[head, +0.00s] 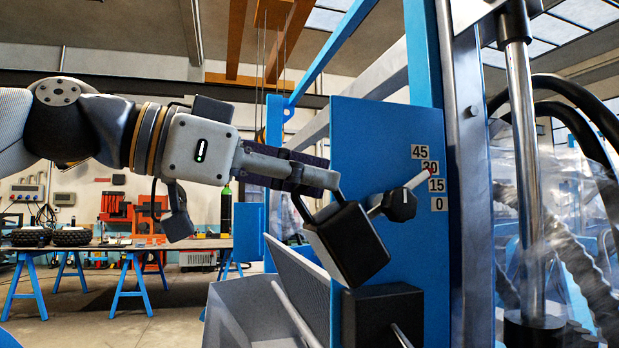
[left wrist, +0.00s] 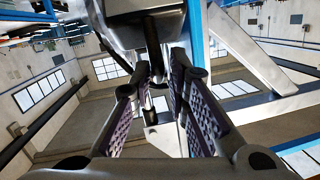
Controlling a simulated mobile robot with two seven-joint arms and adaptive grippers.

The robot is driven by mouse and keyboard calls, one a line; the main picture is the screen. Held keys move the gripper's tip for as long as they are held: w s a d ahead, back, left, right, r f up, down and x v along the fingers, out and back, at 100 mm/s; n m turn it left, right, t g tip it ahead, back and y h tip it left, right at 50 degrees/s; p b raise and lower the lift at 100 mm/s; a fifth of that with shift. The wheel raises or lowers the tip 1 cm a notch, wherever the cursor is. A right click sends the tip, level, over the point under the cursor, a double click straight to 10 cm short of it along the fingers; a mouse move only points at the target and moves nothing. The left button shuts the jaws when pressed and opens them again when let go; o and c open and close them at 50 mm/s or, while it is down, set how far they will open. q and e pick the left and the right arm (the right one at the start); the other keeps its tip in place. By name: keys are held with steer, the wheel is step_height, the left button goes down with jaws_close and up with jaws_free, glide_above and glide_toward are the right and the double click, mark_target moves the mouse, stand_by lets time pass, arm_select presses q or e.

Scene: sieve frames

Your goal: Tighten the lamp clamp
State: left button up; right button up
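A black knob (head: 400,204) with a white mark sits right of the lamp. A light pointer with a red tip (head: 418,180) lies near the 30 on the angle labels (head: 430,168). My left gripper (head: 322,172) reaches in from the left, just above the lamp. In the left wrist view its fingers (left wrist: 160,85) stand apart, padded faces showing, with a dark stem (left wrist: 152,60) between their far ends. I cannot tell whether they touch it. My right gripper is not in view.
A grey tray-like chute (head: 250,310) and a second black box (head: 383,315) lie below the lamp. A metal column (head: 523,150) and black hoses (head: 570,90) stand at right. A workbench (head: 130,247) is far behind at left.

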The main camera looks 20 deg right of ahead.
arm_select(q)
steer(key=shift+o, duration=0.5)
steer(key=shift+f, duration=0.1)
steer(key=v, duration=1.2)
steer(key=shift+d, duration=0.1)
